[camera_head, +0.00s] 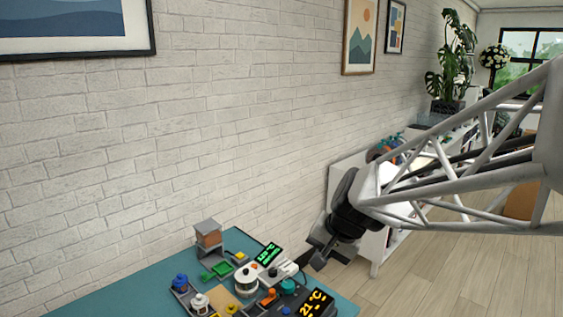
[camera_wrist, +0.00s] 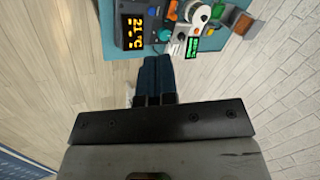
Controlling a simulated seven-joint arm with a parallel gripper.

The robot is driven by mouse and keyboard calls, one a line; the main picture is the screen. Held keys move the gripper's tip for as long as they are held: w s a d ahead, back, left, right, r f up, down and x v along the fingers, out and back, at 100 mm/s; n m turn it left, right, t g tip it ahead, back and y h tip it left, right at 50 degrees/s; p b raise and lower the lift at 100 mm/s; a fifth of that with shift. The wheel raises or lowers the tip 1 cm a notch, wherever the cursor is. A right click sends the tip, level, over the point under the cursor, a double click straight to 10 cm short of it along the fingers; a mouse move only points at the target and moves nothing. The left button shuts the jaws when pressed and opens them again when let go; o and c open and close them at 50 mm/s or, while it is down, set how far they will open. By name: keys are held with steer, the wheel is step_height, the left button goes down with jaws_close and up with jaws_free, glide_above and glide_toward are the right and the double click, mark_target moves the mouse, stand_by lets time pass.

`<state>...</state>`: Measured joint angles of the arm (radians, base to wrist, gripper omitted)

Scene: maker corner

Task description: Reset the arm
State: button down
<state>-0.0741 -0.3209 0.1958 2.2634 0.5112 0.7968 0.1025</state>
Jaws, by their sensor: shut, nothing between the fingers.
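My gripper (camera_head: 322,254) hangs at the end of my white lattice arm, on the right side of the head view. It is past the right edge of the teal table (camera_head: 112,296), pointing down and to the left. In the wrist view its fingers (camera_wrist: 155,72) are together and hold nothing. How high the gripper is above the table is hard to tell.
A brick wall (camera_head: 180,130) stands behind. A white shelf (camera_head: 371,250) is behind my gripper. Wood floor (camera_head: 450,285) is open at right.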

steer(key=s+d+n+h, duration=0.2)
steer(key=s+d, duration=0.3)
steer(key=s, duration=0.4)
steer(key=s+d+n+h, duration=0.1)
steer(key=s+d, duration=0.4)
steer(key=s, duration=0.5)
steer(key=shift+s+d+r+n+h, duration=0.15)
steer(key=shift+s+r+n+h, duration=0.2)
steer(key=shift+h, duration=0.45)
